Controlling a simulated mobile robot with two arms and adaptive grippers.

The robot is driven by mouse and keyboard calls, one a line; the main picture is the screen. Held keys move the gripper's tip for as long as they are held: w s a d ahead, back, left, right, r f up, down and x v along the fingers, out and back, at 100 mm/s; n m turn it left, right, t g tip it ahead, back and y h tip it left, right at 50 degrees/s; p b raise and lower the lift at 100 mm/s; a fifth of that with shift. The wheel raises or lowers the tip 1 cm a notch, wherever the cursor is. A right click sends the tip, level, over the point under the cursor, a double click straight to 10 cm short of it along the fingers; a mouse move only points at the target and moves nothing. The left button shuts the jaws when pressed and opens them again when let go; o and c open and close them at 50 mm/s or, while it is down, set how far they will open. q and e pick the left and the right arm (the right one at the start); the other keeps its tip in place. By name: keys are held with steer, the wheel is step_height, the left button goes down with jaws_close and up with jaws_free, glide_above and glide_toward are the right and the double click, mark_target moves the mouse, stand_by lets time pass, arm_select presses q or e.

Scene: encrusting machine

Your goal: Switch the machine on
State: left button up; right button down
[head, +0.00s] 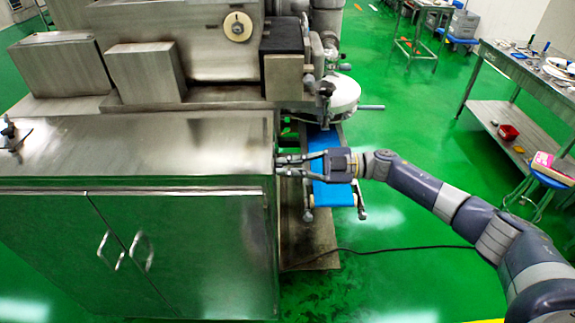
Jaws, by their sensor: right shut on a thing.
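The machine (150,140) is a large steel unit with a cabinet base, filling the left half of the head view. My right gripper (279,165) reaches in from the right, level with the cabinet's upper right edge. Its two fingers point left and their tips are at the cabinet's right side face. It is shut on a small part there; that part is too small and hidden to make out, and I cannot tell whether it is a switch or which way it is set. My left gripper is not in view.
A blue conveyor belt (331,193) lies below and behind my right gripper. A round white-metal head (340,92) stands above it. A black cable (400,250) runs over the green floor. A steel table (520,75) and a blue stool (549,178) stand at the right.

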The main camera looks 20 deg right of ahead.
steer(key=c, duration=1.7)
jaws_free()
steer(key=v, duration=1.2)
